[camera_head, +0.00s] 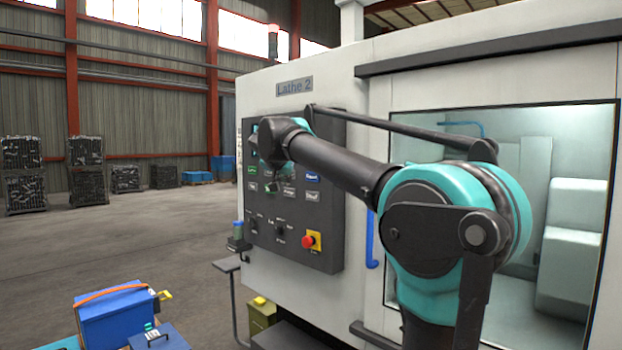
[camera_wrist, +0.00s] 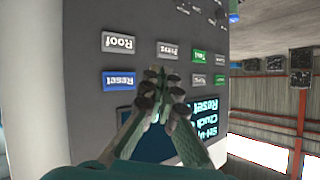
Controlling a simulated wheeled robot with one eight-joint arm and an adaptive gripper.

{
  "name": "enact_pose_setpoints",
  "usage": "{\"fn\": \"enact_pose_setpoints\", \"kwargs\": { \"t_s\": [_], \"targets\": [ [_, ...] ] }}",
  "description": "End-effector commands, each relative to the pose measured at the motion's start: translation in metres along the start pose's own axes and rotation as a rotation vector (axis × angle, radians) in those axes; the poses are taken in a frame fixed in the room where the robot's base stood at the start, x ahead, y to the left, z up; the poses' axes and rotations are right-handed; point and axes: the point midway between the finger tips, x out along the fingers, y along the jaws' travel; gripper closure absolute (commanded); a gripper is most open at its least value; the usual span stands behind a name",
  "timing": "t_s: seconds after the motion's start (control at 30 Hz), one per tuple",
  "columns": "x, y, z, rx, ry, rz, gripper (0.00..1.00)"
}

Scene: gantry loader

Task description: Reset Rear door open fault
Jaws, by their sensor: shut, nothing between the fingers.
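The dark control panel (camera_head: 328,235) is on the front of the machine marked Lathe 2 (camera_head: 294,87). Its blue button (camera_head: 312,177) sits at the upper right, and in the upside-down wrist view the blue Reset button (camera_wrist: 119,81) is plain. My gripper (camera_wrist: 160,82) is shut and empty in front of the panel, between the button rows and the lit screen (camera_wrist: 204,122). The blue button lies just left of the fingertips in that view. Whether the fingers touch the panel cannot be told. The screen text is partly hidden by my gripper. My arm covers the panel's upper part in the head view.
A red emergency stop (camera_head: 308,241) on a yellow plate and dark knobs sit low on the panel. A blue door handle (camera_head: 371,240) and glazed door are to the right. A blue box (camera_head: 115,315) stands at the lower left. The floor beyond is open.

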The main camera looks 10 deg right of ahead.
Motion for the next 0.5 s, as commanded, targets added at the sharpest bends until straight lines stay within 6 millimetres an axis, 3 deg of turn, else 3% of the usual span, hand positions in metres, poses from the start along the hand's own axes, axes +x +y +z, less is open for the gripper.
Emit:
{"fn": "enact_pose_setpoints", "kwargs": {
  "t_s": [0.27, 0.5],
  "targets": [
    [0.007, 0.005, -0.005, 0.000, 0.000, 0.001, 1.00],
    [0.028, 0.022, -0.020, 0.001, 0.000, 0.003, 1.00]
  ]
}}
